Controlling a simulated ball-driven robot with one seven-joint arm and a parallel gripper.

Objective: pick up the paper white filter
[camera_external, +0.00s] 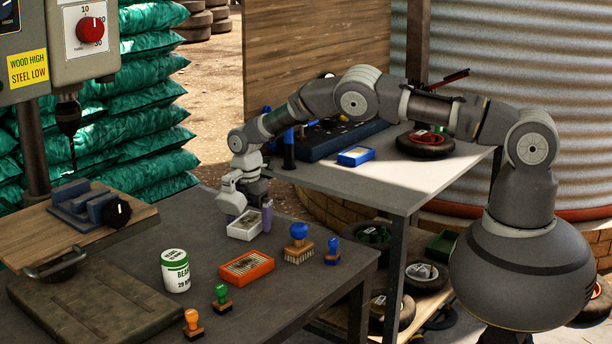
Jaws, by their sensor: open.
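The white filter (240,230) is a small white-rimmed rectangular frame with a greyish inside, lying on the dark grey table at its back edge. My gripper (251,220) points down over it, with its fingers apart. One purple-grey finger shows at the right of the filter, low near the table. I cannot tell whether the fingers touch the filter.
An orange filter frame (248,267) lies in front. Several stamps and a blue-handled brush (298,244) are to the right and front. A white-green can (175,271) stands left. A blue frame (356,156) lies on the back table. A drill press (71,112) is at left.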

